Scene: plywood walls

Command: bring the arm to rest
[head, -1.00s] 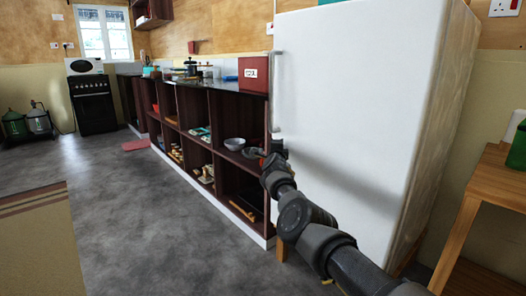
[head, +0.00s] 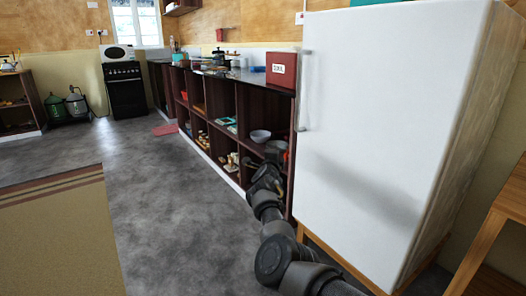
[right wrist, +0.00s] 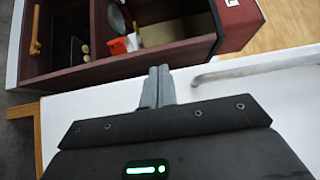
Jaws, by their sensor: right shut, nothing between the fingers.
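My right arm comes in from the lower right in the head view and reaches toward the shelf unit beside the white fridge (head: 385,130). My right gripper (right wrist: 158,72) shows in the right wrist view, its two fingers together and empty. They appear over the white fridge surface, close to the fridge handle (right wrist: 255,68) but with a visible gap in the picture. In the head view the arm's end lies in front of the dark shelves, and its fingertips are hard to make out. My left gripper is in neither current view.
The dark open shelf unit (head: 222,108) holds a bowl (head: 260,136) and several small items. A red box (head: 282,69) stands on its counter. A wooden table (head: 505,215) is at the right edge. Grey floor (head: 160,190) and a striped rug (head: 60,235) lie clear to the left.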

